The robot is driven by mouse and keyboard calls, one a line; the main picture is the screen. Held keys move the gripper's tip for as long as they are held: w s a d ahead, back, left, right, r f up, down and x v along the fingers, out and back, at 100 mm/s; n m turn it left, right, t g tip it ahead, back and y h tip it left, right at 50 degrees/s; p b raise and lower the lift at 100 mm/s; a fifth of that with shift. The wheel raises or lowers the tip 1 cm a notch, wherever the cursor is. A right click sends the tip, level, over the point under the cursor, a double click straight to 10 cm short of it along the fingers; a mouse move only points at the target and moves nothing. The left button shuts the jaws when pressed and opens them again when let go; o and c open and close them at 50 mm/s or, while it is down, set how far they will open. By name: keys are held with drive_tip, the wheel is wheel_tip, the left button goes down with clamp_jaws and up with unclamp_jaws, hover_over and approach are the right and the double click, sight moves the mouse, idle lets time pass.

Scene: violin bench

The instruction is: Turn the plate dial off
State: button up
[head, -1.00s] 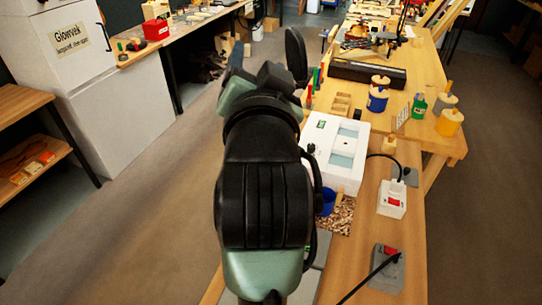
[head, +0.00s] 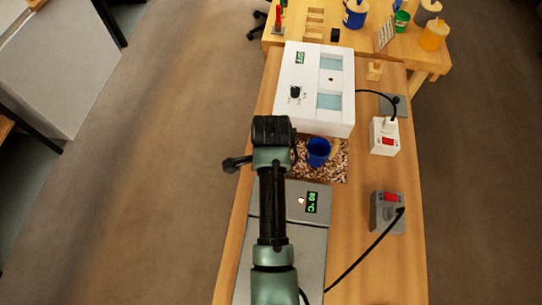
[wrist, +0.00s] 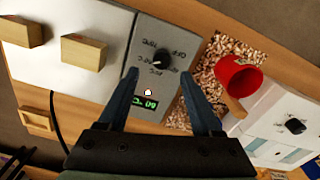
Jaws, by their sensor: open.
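The plate dial (wrist: 160,62) is a black round knob on a grey control panel with printed marks around it; its setting is too small to read. A lit green display (wrist: 145,103) sits on the same panel. My gripper (wrist: 160,74) is open, its two fingers apart on either side of the dial in the picture; I cannot tell how far above it they are. In the head view the grey plate panel (head: 296,214) shows a green display (head: 311,202) reading about 80 °C. My arm hides the dial there, and my fingers are not visible.
Two wooden blocks (wrist: 83,52) lie on the pale plate. Wood chips (head: 333,173) and a cup (head: 318,149), blue here but red in the wrist view, lie beside the panel. A white box (head: 341,112) has its own black knob (head: 295,91). Switch boxes and cables are at right.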

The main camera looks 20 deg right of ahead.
wheel_tip(320, 180, down, 6)
drive_tip(key=shift+w, duration=0.1)
clamp_jaws()
idle(0.5)
